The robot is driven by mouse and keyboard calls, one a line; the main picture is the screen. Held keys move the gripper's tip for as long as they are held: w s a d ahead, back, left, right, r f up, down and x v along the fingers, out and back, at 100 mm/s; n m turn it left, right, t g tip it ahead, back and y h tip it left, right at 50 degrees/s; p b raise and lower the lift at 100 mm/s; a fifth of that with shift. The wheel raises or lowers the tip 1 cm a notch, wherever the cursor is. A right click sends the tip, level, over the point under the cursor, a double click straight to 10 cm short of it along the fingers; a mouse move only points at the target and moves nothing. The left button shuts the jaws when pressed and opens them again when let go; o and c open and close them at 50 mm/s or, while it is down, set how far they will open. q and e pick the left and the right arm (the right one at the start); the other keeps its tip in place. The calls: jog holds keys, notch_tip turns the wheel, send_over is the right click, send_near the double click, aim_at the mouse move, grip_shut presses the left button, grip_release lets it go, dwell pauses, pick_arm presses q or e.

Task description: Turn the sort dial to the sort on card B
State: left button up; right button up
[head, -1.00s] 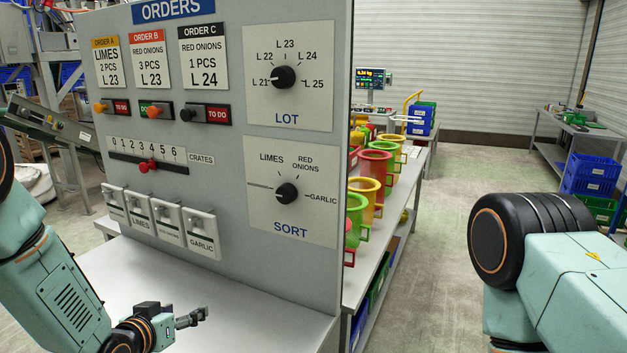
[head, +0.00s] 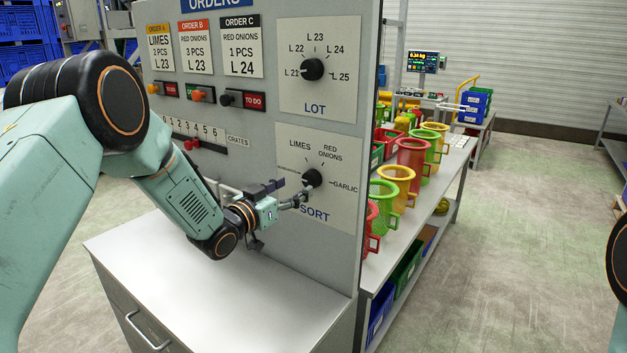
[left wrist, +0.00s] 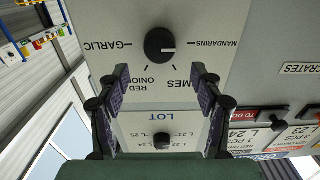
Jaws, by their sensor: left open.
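The sort dial (head: 312,177) is a round black knob on the lower right plate of the grey panel. It also shows upside down in the left wrist view (left wrist: 159,45), where its white mark points at MANDARINS. Card B (head: 196,47) reads RED ONIONS, 3 PCS, L 23. The RED ONIONS label (head: 329,153) is at the dial's upper right. My left gripper (head: 298,197) is open and empty, just in front of the plate. In the left wrist view, its fingertips (left wrist: 160,74) are spread below the dial, apart from it. My right gripper is out of view.
The lot dial (head: 312,69) sits above the sort plate. Order switches and a red crates slider (head: 191,145) are at the panel's left. A white counter (head: 220,275) lies below. Coloured baskets (head: 397,182) stand on a shelf to the right.

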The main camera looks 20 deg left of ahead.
aim_at(308, 180)
pick_arm(q)
jog(key=w, duration=0.2)
jog(key=shift+w+f, duration=0.1)
jog(key=shift+w, duration=0.2)
jog(key=w+d, duration=0.2)
jog(key=w, duration=0.1)
jog(key=shift+w+d+p, duration=0.1)
jog(key=shift+d+p, duration=0.15)
jog(key=shift+p, duration=0.1)
jog(key=shift+a, duration=0.5)
jog(key=shift+w+d, duration=0.15)
jog(key=shift+d, duration=0.4)
jog(key=c, duration=0.4)
jog(key=shift+a+f, duration=0.1)
jog(key=shift+a, duration=0.3)
jog(key=c, duration=0.4)
jog(key=shift+c, duration=1)
jog(key=shift+d, duration=0.25)
jog(key=shift+c, duration=0.6)
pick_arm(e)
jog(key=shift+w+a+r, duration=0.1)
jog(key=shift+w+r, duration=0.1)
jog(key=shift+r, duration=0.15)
pick_arm(q)
jog(key=shift+a, duration=0.1)
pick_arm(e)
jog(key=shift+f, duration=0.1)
